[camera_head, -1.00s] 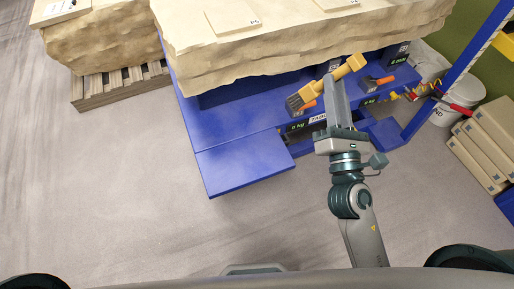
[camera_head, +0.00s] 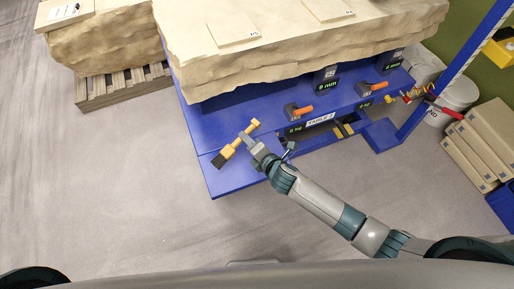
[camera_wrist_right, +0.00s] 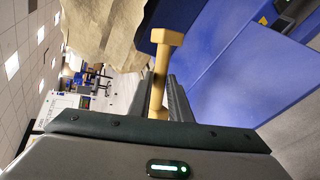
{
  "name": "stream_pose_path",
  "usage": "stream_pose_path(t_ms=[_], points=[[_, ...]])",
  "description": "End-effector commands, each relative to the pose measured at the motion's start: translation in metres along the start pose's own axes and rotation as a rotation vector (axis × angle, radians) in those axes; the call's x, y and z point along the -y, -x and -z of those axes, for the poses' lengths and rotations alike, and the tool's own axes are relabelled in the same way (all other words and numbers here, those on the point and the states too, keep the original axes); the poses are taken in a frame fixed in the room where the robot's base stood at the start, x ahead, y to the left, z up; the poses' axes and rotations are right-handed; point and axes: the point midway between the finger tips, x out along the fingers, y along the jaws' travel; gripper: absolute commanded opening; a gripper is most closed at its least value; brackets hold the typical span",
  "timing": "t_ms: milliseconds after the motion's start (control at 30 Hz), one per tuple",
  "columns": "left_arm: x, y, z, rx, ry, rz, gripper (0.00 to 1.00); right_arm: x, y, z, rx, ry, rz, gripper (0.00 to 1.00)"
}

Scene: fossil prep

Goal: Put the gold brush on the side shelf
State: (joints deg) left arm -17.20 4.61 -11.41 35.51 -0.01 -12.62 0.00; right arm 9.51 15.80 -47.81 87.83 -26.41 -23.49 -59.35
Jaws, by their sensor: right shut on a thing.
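The gold brush (camera_head: 230,151) has a yellow-gold handle and dark bristles. My right gripper (camera_head: 246,139) is shut on its handle and holds it over the blue side shelf (camera_head: 237,180) at the table's front left. In the head view the bristles point down-left and the handle end points up-right. The right wrist view shows the gold handle (camera_wrist_right: 161,75) between the fingers, with its wider end toward the top. I cannot tell how high the brush is above the shelf. My left gripper is not in view.
A large pale rock block (camera_head: 300,50) rests on the blue table (camera_head: 205,118) behind the shelf. Orange-handled tools (camera_head: 300,111) sit along the table's front. A blue post (camera_head: 440,85) and stacked boxes (camera_head: 480,140) stand at the right. The shelf surface looks clear.

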Motion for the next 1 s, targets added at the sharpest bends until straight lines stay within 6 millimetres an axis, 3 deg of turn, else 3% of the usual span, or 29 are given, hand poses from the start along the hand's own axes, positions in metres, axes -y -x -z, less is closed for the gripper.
stream_pose_path(t_ms=[33,200,333,1000], points=[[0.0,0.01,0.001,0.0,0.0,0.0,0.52,0.014,-0.006,0.001,-0.025,-0.036,0.041,0.0],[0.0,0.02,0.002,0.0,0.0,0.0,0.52,0.063,-0.018,0.004,-0.071,-0.151,0.133,0.0],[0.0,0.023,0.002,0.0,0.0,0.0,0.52,0.084,-0.02,0.001,-0.081,-0.199,0.165,0.0],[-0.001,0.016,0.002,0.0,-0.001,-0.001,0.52,0.099,-0.024,0.002,-0.084,-0.219,0.176,0.0]])
